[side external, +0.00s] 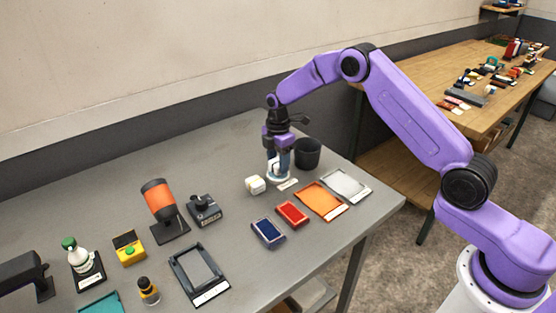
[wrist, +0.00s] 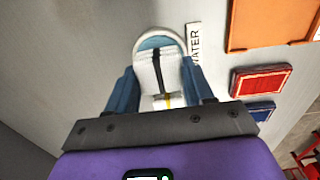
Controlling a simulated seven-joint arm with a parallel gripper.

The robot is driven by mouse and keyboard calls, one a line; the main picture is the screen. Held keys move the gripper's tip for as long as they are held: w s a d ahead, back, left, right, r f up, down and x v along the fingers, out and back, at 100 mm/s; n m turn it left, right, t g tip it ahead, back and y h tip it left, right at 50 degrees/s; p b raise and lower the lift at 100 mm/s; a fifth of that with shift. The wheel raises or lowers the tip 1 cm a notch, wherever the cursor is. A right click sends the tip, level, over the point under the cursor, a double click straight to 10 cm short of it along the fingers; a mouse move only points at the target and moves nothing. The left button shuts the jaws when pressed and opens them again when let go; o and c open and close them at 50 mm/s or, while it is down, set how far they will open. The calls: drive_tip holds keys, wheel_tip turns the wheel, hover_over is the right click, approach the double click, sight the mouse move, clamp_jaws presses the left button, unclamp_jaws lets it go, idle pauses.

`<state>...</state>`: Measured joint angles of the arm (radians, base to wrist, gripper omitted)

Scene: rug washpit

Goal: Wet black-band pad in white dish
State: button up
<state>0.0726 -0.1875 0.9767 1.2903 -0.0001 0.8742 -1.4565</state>
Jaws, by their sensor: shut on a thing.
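My gripper (side external: 278,164) points down over the white dish (side external: 271,179) near the back right of the grey table. In the wrist view, my gripper (wrist: 161,88) has its blue fingers shut on a white pad with a black band (wrist: 148,76). The band runs lengthwise along the pad, and a bit of yellow shows near its lower end. The pad overlaps the round white dish (wrist: 162,31), which has blue inside. Whether the pad's lower face touches the dish's contents cannot be told. A label reading "ATER" (wrist: 194,45), partly cut off, lies beside the dish.
A second white block (side external: 256,185) sits left of the dish. A black cup (side external: 307,153) stands close behind on the right. Red (side external: 292,213) and blue (side external: 268,232) ink pads, an orange tray (side external: 321,200) and a grey tray (side external: 346,184) lie to the front and right.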

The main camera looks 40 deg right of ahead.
sight(278, 162)
drive_tip(key=shift+f, duration=0.45)
idle(0.8)
drive_tip(key=shift+r, duration=3.5)
